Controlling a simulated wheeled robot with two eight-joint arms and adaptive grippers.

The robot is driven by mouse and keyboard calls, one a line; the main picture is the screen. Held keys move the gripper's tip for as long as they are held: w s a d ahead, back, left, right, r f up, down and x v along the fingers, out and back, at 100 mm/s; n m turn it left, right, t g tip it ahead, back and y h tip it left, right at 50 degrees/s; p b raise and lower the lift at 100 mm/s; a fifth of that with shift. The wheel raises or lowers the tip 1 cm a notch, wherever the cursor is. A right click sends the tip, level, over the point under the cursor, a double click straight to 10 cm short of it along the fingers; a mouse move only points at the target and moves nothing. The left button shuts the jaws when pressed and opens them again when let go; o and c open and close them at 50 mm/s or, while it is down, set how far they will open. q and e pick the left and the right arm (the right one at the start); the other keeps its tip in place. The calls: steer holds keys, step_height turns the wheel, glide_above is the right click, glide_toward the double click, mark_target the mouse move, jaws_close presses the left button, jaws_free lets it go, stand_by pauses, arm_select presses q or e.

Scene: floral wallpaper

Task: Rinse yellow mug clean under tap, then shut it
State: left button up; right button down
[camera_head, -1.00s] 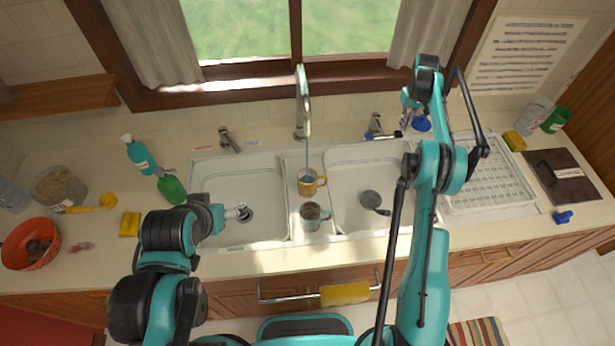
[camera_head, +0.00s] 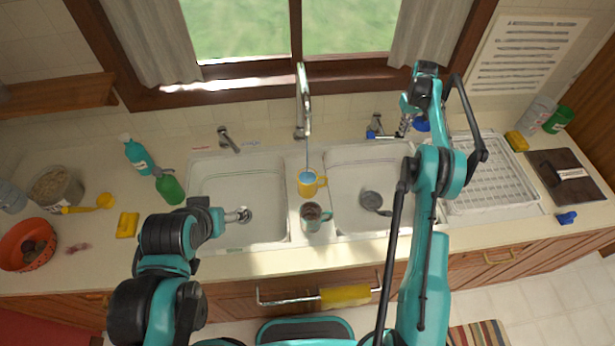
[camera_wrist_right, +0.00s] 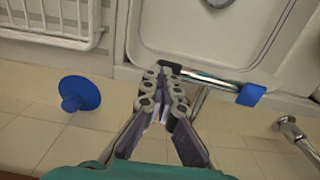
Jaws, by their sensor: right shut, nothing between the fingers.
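The yellow mug (camera_head: 307,184) stands upright on the divider between the two basins, its handle to the right. The tall chrome tap (camera_head: 304,100) rises behind it, and a thin stream (camera_head: 307,152) runs down to the mug. A lever with a blue end (camera_head: 371,134) is right of the tap; the blue end (camera_wrist_right: 250,95) also shows in the right wrist view. My right gripper (camera_head: 404,126) is shut and empty, its fingertips (camera_wrist_right: 162,75) close by the lever; contact is unclear. My left gripper (camera_head: 232,215) is over the left basin, its fingers too small to read.
A teal mug (camera_head: 311,216) with dark contents stands in front of the yellow one. A dark round item (camera_head: 371,200) lies in the right basin. A white dish rack (camera_head: 489,180) stands at right. Green bottles (camera_head: 170,186) and an orange bowl (camera_head: 27,245) are at left.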

steer(key=shift+f+b, duration=0.35)
steer(key=shift+f, duration=0.45)
steer(key=shift+w+d, duration=0.1)
steer(key=shift+d, duration=1.45)
step_height(320, 180, up, 7)
steer(key=p, duration=0.4)
steer(key=shift+a, duration=0.1)
